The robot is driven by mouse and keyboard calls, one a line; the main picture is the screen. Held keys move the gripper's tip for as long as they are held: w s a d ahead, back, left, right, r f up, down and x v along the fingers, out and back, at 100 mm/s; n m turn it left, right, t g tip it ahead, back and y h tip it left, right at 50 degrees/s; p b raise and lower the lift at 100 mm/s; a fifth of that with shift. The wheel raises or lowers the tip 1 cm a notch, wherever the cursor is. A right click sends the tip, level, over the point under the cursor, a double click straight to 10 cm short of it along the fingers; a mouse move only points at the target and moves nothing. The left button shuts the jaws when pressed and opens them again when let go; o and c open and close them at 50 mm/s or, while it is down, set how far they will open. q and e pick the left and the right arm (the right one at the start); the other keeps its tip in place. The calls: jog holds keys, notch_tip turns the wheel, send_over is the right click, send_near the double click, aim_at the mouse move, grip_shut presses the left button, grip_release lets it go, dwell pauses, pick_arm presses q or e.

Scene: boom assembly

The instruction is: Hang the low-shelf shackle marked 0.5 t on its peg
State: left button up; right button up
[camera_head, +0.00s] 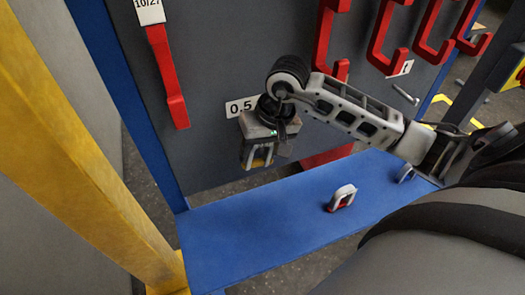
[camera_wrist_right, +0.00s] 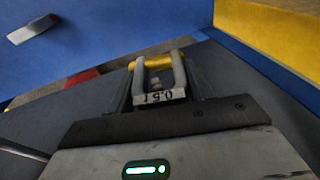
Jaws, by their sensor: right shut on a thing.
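My right gripper (camera_head: 257,158) hangs in front of the grey board, just below the white 0.5 label (camera_head: 241,106). It is shut on a shackle (camera_wrist_right: 173,78) with a grey bow, a yellow pin and a 0.5 t mark, which reads upside down in the right wrist view. In the head view only the shackle's lower part shows below the jaws. The shackle is clear above the blue low shelf (camera_head: 240,240). I cannot make out a peg beside the 0.5 label; my wrist covers the board there. My left gripper is not in view.
A grey shackle with red (camera_head: 342,197) and another grey one (camera_head: 406,172) rest on the shelf. Red hooks (camera_head: 168,75) line the board's upper part. A yellow post (camera_head: 85,150) stands at left. The shelf's left half is clear.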

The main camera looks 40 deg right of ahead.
jog(key=shift+w+d, duration=0.25)
jog(key=shift+w, duration=0.8)
jog(key=shift+w+d+f+b, duration=0.1)
jog(key=shift+w+f+b, duration=0.3)
jog(key=shift+f+b, duration=0.1)
pick_arm(q)
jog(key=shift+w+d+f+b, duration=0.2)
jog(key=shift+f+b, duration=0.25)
jog(key=shift+b, duration=0.4)
pick_arm(e)
jog(key=shift+w+d+f, duration=0.1)
jog(key=shift+w+f, duration=0.25)
jog(key=shift+f, duration=0.05)
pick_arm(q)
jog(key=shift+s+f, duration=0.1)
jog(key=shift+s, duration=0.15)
pick_arm(e)
jog(key=o, duration=1.5)
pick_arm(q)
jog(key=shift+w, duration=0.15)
pick_arm(e)
jog(key=shift+s, duration=0.1)
